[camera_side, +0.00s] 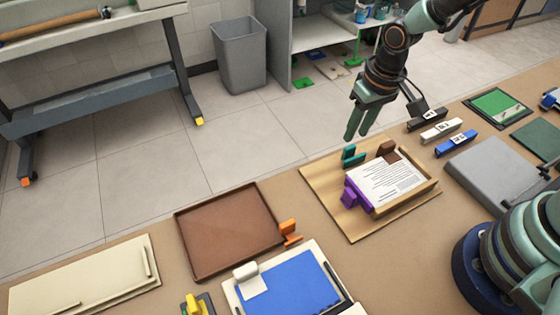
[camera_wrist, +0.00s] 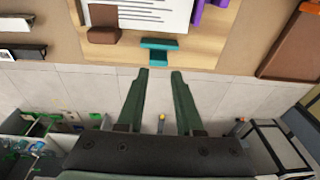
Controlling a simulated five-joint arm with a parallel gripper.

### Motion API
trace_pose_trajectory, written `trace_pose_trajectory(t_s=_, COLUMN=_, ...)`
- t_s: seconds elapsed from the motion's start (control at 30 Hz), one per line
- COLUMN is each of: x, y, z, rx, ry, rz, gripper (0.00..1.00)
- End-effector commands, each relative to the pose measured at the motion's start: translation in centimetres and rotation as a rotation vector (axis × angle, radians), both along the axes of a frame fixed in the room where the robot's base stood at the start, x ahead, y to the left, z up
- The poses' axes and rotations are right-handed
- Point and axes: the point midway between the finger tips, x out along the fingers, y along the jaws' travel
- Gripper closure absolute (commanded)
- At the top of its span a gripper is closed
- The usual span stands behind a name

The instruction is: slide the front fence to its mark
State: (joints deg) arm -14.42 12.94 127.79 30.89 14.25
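A wooden board (camera_side: 352,228) carries a stack of printed paper (camera_side: 388,182) with a wooden rail along one long side. A purple fence (camera_side: 354,194) stands at the stack's left end. A brown block (camera_side: 388,151) and a small teal piece (camera_side: 352,157) stand at the far side; the teal piece is apart from the paper. Labels do not show which is the front fence. My gripper (camera_side: 357,135) is open and empty above the board's far edge, near the teal piece. In the wrist view the teal piece (camera_wrist: 159,48) lies just ahead of the gap between my fingertips (camera_wrist: 161,72).
A brown tray (camera_side: 225,230) with an orange piece (camera_side: 290,232) and a blue pad (camera_side: 288,285) lie left of the board. Black, white and blue labelled bars (camera_side: 440,131) and a grey device (camera_side: 495,168) stand to the right. The tiled floor lies beyond the table edge.

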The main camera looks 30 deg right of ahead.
Motion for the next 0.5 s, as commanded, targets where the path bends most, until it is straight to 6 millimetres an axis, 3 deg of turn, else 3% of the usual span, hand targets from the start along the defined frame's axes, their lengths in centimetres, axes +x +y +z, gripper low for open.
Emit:
trace_pose_trajectory(t_s=0.17, x=-0.1, y=0.0, z=0.0, rx=-0.001, ry=0.003, rz=0.0, gripper=0.65)
trace_pose_trajectory(t_s=0.5, x=0.2, y=0.0, z=-2.7, rx=-0.002, ry=0.005, rz=0.0, gripper=0.65)
